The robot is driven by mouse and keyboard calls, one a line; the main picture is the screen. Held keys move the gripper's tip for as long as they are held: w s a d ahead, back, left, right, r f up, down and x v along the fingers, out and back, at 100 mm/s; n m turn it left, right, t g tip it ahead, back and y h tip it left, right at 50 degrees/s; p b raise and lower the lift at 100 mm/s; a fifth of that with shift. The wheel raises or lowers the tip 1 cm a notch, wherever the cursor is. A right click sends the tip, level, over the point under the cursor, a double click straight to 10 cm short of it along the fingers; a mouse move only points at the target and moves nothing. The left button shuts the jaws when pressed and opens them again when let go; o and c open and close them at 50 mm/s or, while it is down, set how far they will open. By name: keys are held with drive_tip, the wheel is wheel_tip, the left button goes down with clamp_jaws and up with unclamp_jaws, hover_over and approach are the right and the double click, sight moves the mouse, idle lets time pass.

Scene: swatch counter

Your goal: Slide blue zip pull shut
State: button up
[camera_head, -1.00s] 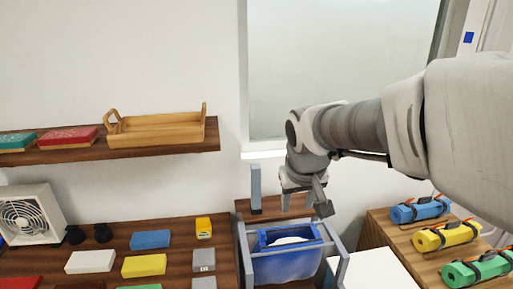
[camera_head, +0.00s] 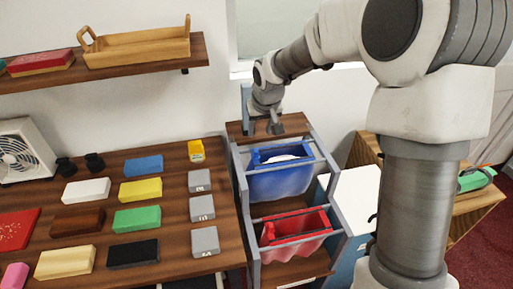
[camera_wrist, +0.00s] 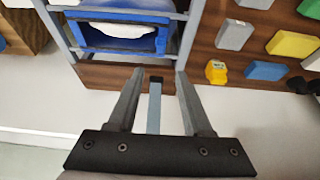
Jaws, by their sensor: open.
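The blue bag (camera_head: 283,183) hangs in a grey frame with its top open and something white inside; it also shows at the top left of the wrist view (camera_wrist: 90,38). I cannot make out its zip pull. My gripper (camera_head: 271,127) is above the wooden board behind the bag. In the wrist view my gripper (camera_wrist: 157,90) is open, its two fingers apart. A blue-grey post (camera_wrist: 154,110) shows between them; whether it lies between the jaws or farther off I cannot tell. Nothing appears gripped.
A red bag (camera_head: 295,238) hangs in the frame in front of the blue one. Left is a wooden counter (camera_head: 165,235) with coloured blocks and a yellow item (camera_head: 196,151). A white-topped surface (camera_head: 352,200) stands right. A shelf with a wooden tray (camera_head: 135,52) is above the counter.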

sight(256, 150)
drive_tip(key=x, duration=1.2)
drive_tip(key=shift+w+f, duration=0.1)
drive_tip(key=shift+f, duration=0.15)
clamp_jaws()
idle(0.9)
